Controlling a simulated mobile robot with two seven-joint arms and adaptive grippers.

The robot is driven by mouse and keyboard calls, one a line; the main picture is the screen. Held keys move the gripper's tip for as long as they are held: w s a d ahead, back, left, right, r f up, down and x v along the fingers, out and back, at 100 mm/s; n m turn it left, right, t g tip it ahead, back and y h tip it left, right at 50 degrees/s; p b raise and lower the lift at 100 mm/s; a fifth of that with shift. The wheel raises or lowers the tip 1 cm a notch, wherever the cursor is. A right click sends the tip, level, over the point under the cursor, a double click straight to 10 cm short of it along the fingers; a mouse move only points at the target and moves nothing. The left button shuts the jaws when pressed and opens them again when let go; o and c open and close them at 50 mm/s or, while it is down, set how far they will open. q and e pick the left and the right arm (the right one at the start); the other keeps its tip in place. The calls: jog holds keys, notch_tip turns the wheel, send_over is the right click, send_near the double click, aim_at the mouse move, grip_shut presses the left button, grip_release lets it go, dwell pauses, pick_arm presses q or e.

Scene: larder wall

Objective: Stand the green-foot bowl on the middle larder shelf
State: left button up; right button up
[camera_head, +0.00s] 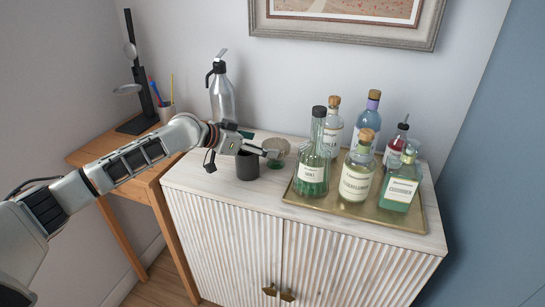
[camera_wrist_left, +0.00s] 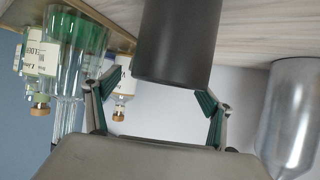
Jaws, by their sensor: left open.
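My left gripper (camera_head: 263,146) is open above the cup and beside the bowl, with one finger partly in front of the bowl. In the left wrist view the dark cup (camera_wrist_left: 178,40) fills the space ahead of the open left gripper (camera_wrist_left: 157,98), and I cannot make out the bowl there. No larder shelf is visible. My right gripper is not in view.
A brass tray (camera_head: 350,209) with several glass bottles stands to the right on the white cabinet (camera_head: 230,235). A steel siphon bottle (camera_head: 222,100) stands behind the gripper. A wooden desk (camera_head: 150,178) with a black lamp is at left. The cabinet's front strip is clear.

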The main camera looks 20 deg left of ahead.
aim_at(284, 147)
pick_arm(q)
jog(key=x, duration=0.6)
jog(key=shift+d, duration=0.45)
jog(key=shift+s, duration=0.1)
jog(key=c, duration=1.3)
jog(key=shift+c, duration=0.5)
jog(key=shift+r, duration=0.2)
